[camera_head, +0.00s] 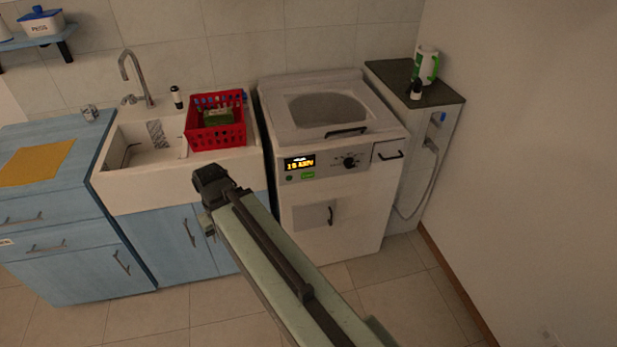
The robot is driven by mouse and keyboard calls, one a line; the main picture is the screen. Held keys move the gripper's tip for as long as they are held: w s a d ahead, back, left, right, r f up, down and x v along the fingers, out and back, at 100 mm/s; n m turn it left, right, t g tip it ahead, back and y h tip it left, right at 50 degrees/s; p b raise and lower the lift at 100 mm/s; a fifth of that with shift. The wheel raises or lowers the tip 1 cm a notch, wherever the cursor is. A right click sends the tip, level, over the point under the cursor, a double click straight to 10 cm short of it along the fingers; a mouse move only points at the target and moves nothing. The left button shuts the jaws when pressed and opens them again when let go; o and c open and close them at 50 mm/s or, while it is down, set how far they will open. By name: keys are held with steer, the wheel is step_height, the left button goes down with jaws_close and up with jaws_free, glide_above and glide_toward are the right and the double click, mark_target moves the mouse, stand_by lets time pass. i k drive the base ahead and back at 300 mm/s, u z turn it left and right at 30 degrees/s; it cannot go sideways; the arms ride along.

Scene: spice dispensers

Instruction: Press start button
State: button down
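A white top-loading washing machine (335,205) stands right of the sink. Its front panel has a lit display (300,163), a dark round knob (349,162) and a small green rectangular button (308,175) below the display. A small dark round spot (289,179) sits left of the green button. Any lettering on the green button is too small to read for certain. My gripper (208,183) is in front of the sink cabinet, to the left of the panel and apart from it in the picture. Its fingers are too small and dark to show whether they are open.
A blue cabinet (75,255) with an orange cloth (37,163) is at left. A narrow dark-topped unit (438,96) and a wall bound the right side. The tiled floor in front is clear.

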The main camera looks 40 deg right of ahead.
mark_target(310, 175)
steer(key=z, duration=0.8)
steer(key=k, duration=0.65)
steer(key=u, duration=0.85)
steer(key=i, duration=1)
steer(key=z, duration=0.05)
